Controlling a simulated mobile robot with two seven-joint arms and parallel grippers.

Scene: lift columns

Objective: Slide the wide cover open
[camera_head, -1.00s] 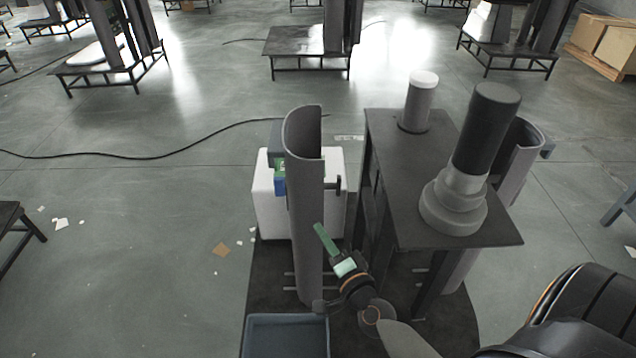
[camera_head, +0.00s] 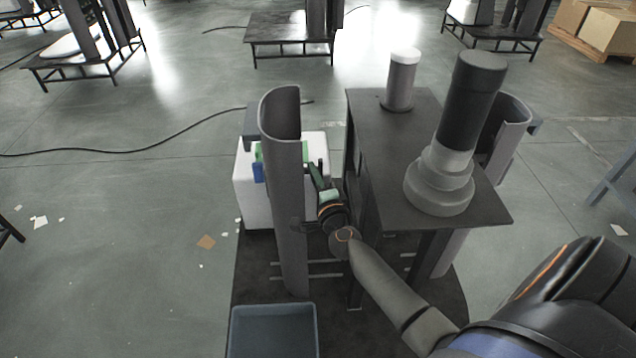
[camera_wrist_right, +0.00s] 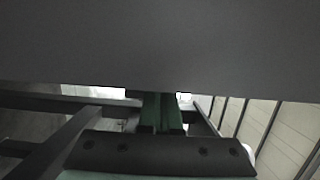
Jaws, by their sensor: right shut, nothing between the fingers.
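A tall grey curved cover (camera_head: 286,210) stands upright left of the dark column stand (camera_head: 410,155). A second grey curved cover (camera_head: 507,125) stands at the stand's right side, partly hidden. I cannot tell for certain which is the wide one. My right gripper (camera_head: 315,175), with green fingers, is shut and empty. It points up along the right edge of the left cover, close to a small dark bar there; contact cannot be told. In the right wrist view the green fingers (camera_wrist_right: 163,113) run up to a broad grey surface (camera_wrist_right: 160,45) that hides their tips. My left gripper is not in view.
A white box (camera_head: 255,200) stands behind the left cover. A blue-grey tray (camera_head: 232,335) lies in front. A dark cylinder on a grey base (camera_head: 440,185) and a smaller white-topped cylinder (camera_head: 400,85) stand on the stand's top. The floor at left is mostly clear.

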